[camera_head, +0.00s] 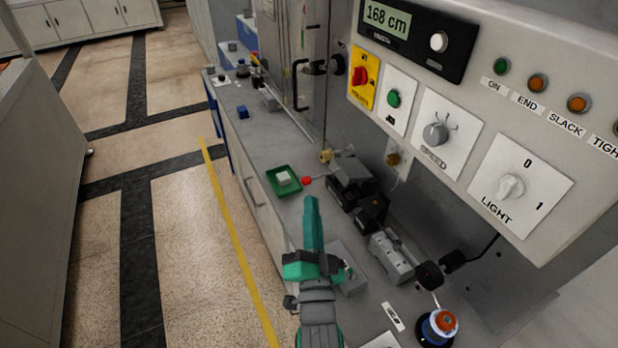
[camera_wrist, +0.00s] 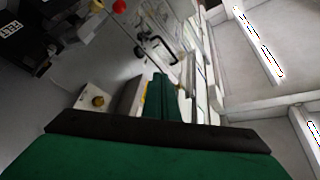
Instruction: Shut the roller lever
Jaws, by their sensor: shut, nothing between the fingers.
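A lever with a red knob (camera_head: 306,181) sticks out to the left from the grey and black roller unit (camera_head: 350,180) on the bench. The lever's arm is small, and I cannot tell how far open it stands. A red knob (camera_wrist: 119,6) also shows at the top edge of the wrist view. My green gripper (camera_head: 311,203) is shut and empty. Its fingers point up the picture, just below the red knob in the head view, apparently apart from it. In the wrist view the closed fingers (camera_wrist: 162,84) show at the middle.
A green tray (camera_head: 270,189) with a pale block lies left of the knob. Grey and black units (camera_head: 391,257) and a blue spool with an orange top (camera_head: 438,326) stand to the right. The control panel (camera_head: 470,130) overhangs the bench. The floor at left is clear.

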